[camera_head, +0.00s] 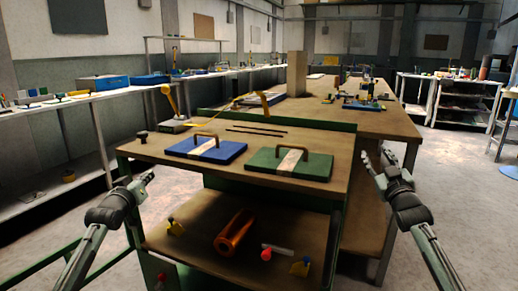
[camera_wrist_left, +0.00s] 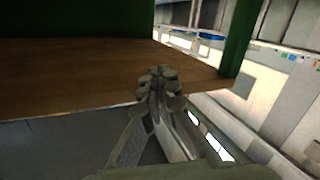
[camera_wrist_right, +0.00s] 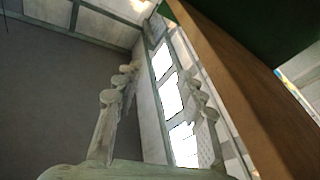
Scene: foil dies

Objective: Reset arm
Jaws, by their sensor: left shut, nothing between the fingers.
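My left gripper (camera_head: 147,179) hangs left of the wooden workbench (camera_head: 345,160), just off its front left corner. In the left wrist view its fingers (camera_wrist_left: 160,75) are together and empty, near the edge of a wooden surface (camera_wrist_left: 60,85). My right gripper (camera_head: 372,158) is to the right of the bench's near part, clear of it. In the right wrist view its fingers (camera_wrist_right: 158,75) are spread apart with nothing between them. A blue die plate (camera_head: 228,153) and a green die plate (camera_head: 318,168), each with a pale strip and a brown handle, lie on the bench top.
Two dark rods (camera_head: 258,131) and a black knob (camera_head: 142,135) are on the bench top. The lower shelf holds an orange cylinder (camera_head: 232,234), a red-tipped piece (camera_head: 266,254) and small yellow pieces. A long side table (camera_head: 60,103) runs along the left wall. Open floor lies right.

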